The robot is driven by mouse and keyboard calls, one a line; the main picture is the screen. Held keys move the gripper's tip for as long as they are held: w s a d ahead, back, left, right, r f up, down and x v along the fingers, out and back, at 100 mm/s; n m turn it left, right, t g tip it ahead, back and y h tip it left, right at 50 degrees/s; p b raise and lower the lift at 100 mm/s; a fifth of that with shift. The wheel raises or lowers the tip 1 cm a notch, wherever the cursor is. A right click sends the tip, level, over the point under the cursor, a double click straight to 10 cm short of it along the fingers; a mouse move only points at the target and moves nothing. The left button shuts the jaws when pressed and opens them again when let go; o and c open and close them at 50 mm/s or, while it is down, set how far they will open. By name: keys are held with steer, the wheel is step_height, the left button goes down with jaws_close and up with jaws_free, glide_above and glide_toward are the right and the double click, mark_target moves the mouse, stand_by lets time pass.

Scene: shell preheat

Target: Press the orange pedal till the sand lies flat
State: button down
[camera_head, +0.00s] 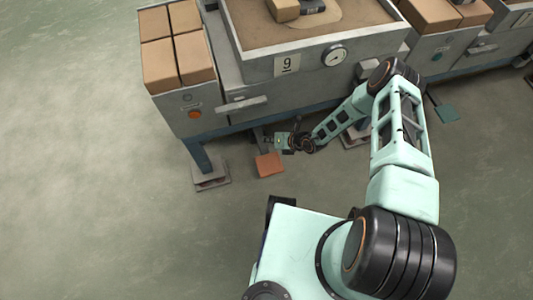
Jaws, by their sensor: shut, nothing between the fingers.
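The orange pedal (269,164) sticks out low in front of the station marked 9, near the floor. My gripper (283,142) is just above and behind the pedal's upper right edge in the picture. It is small here and appears shut and empty. I cannot tell whether it touches the pedal. The sand (345,28) fills the tray on top of the station. A tan block (283,9) and a dark object (312,6) sit in a paler patch of it, cut off by the top edge.
A round gauge (335,55) and an orange button (195,114) are on the station front. Tan blocks (178,50) fill a bin at left. A blue leg (201,155) stands left of the pedal. A teal pedal (446,113) is at right. Floor at left is clear.

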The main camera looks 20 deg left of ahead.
mark_target(267, 154)
steer(key=f+b, duration=0.2)
steer(key=f, duration=0.1)
steer(key=f+b, duration=0.5)
steer(key=shift+s+d+f, duration=0.15)
steer(key=shift+s+f, duration=0.1)
steer(key=shift+f, duration=0.15)
stand_by(1.2)
steer(key=shift+f+b, duration=0.4)
steer(key=shift+b, duration=0.05)
